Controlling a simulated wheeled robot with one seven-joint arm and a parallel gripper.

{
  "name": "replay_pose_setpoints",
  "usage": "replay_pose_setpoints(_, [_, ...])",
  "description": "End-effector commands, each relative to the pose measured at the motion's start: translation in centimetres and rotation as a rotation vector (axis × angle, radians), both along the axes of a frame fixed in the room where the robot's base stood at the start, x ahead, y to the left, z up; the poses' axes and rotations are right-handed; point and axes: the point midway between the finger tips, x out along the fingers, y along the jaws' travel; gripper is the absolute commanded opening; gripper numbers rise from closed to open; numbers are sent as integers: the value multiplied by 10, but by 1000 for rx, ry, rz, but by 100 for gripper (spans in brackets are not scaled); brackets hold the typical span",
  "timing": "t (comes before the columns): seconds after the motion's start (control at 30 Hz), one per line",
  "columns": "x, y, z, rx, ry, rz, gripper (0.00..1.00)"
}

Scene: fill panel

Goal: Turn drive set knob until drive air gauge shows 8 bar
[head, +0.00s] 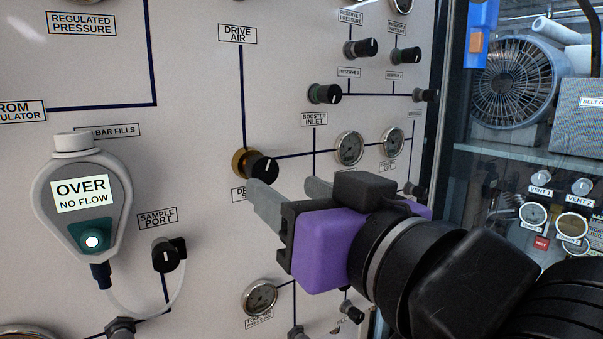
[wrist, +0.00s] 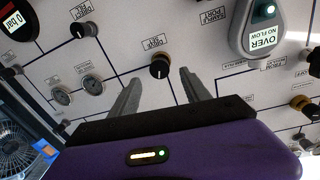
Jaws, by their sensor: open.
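The drive set knob (head: 262,167) has a black cap with a white mark and a brass base. It stands out from the panel at the lower end of the line below the DRIVE AIR label (head: 238,33). It also shows in the wrist view (wrist: 160,67). My gripper (head: 284,186) is open and empty, its fingers pointing at the panel. In the wrist view the gripper (wrist: 160,78) has one finger on each side of the knob's picture, with gaps; contact is not visible. I cannot identify a drive air gauge in either view.
A grey handheld device (head: 80,205) reading OVER NO FLOW hangs at left, its hose reaching the sample port knob (head: 167,255). Small gauges (head: 349,148) and other knobs (head: 324,94) lie right. A round display (wrist: 14,22) reads 0 bar in the wrist view.

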Motion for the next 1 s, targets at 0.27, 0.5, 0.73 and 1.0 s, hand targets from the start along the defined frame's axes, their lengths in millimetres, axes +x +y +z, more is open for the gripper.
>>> replay_pose_setpoints(0.27, [34, 19, 1, 0, 5, -1, 55])
replay_pose_setpoints(0.5, [59, 34, 1, 0, 3, 1, 55])
replay_pose_setpoints(0.73, [65, 38, 0, 1, 0, 1, 55])
replay_pose_setpoints(1.0, [65, 37, 0, 0, 1, 1, 34])
